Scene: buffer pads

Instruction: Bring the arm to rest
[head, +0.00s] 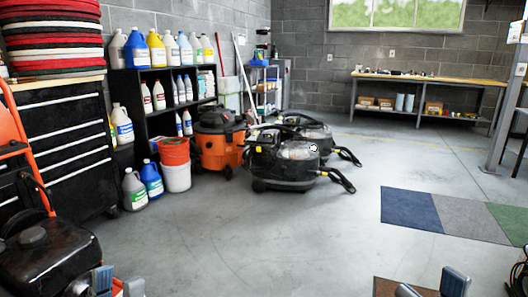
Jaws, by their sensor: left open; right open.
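A stack of red, black and white buffer pads (54,38) sits on the black tool chest (62,130) at the upper left, far from both grippers.
An orange-framed black machine (45,258) stands near my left gripper. A brown edge (385,287) shows beside my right gripper. Black vacuums (285,165), a bottle shelf (133,85) and buckets (177,177) stand further back. The grey floor (270,235) is clear; coloured mats (462,217) lie right.

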